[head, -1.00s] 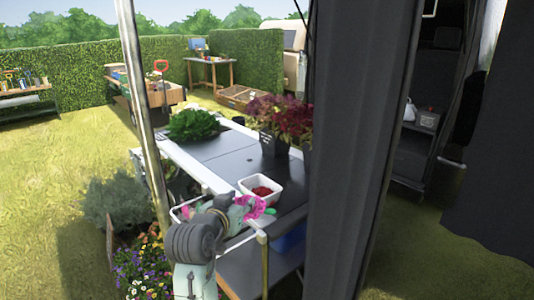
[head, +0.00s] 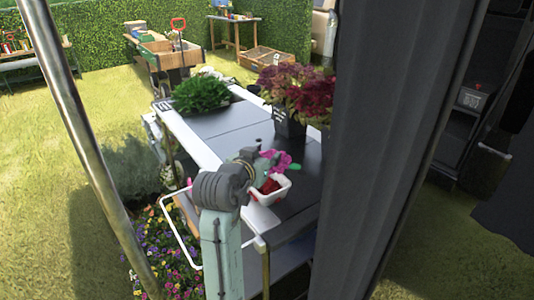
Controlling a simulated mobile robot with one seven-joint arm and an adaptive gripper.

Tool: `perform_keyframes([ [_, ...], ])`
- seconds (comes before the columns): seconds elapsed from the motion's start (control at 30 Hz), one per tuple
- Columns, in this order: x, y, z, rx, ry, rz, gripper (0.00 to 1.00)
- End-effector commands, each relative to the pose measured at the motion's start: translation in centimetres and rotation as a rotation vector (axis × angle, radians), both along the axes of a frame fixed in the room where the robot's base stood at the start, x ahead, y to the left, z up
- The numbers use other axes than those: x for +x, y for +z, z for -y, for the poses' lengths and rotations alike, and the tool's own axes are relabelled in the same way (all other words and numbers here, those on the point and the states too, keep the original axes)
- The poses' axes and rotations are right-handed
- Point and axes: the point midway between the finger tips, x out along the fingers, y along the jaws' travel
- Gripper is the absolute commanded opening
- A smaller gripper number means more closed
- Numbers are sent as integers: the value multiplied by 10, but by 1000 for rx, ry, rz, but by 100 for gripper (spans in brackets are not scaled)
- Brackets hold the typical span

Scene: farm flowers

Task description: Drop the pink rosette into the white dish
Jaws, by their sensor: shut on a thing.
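The pink rosette (head: 284,160) is at the end of my arm, held in my gripper (head: 275,163). The gripper is mostly hidden behind my wrist, and a small green tip shows beside the rosette. The white dish (head: 284,190) sits on the near part of the dark table (head: 222,125). It holds something red, partly hidden by my arm. In the picture my gripper and the rosette are over the far side of the dish. I cannot tell how high above it they are.
A leafy green plant (head: 201,93) and a dark pot of red flowers (head: 296,92) stand farther back on the table. A metal pole (head: 75,130) crosses the left, and a dark curtain (head: 370,150) blocks the right. Colourful flowers (head: 170,255) grow below left.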

Motion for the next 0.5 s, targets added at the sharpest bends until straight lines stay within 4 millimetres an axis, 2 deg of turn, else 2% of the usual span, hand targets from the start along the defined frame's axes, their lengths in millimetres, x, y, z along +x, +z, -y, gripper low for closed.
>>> perform_keyframes([
  [0.03, 0, -9, 0, 0, 0, 0, 17],
  [0.3, 0, -42, 0, -1, 0, -1, 17],
  [0.5, 0, -53, 0, 0, 0, 0, 17],
])
